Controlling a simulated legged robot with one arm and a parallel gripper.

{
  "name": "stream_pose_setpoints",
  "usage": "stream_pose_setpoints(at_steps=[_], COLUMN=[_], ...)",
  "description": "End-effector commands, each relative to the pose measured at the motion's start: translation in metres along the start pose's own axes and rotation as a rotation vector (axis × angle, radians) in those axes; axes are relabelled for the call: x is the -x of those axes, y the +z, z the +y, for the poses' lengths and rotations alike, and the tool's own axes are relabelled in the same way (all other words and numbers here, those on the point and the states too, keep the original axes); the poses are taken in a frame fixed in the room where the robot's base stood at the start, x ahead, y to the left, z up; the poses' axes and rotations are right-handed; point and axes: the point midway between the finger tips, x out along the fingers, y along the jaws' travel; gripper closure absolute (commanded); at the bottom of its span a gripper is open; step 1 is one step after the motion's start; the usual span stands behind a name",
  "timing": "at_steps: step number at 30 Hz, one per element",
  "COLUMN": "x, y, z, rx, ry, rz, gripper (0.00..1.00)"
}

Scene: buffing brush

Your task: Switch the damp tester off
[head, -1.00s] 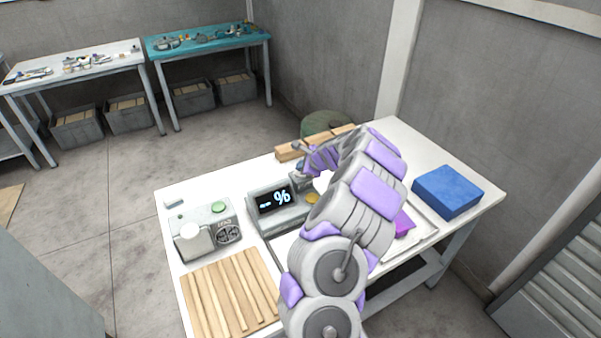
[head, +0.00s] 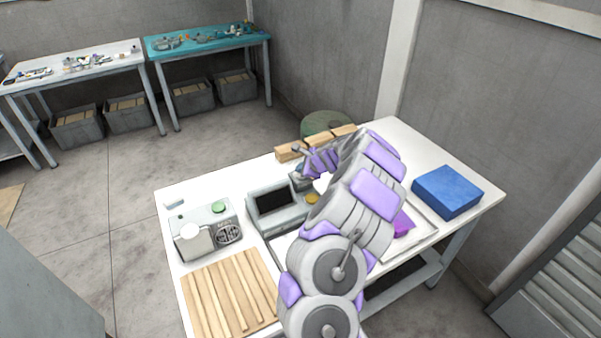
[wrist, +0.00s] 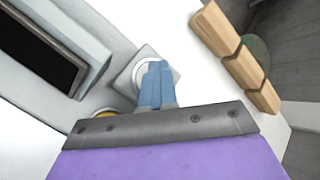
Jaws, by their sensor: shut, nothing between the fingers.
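The damp tester (head: 277,207) is a grey box on the white table, left of my arm in the head view. Its display (head: 273,198) is dark and blank. The dark display also shows at the upper left of the wrist view (wrist: 40,52). My gripper (wrist: 156,75) is shut and empty, its blue fingers together over a round white button (wrist: 146,57) on a grey block. I cannot tell whether the fingertips touch it. In the head view my arm hides part of the tester. A yellow round knob (head: 312,198) sits on the tester near my arm.
Wooden blocks (head: 318,140) lie at the table's back edge, close to my gripper. A grey device (head: 207,228) with a fan grille and a slatted wooden board (head: 230,293) stand at the left. A blue block (head: 447,191) sits at the right.

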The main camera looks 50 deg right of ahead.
Motion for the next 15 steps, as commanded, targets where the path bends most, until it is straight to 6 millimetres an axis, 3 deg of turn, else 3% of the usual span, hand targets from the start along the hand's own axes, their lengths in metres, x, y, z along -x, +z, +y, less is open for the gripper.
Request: stream_pose_setpoints(at_steps=[15], x=[0.006], y=[0.0041], z=[-0.0039], rx=[-0.001], ry=[0.002], rz=[0.0], gripper=[1.0])
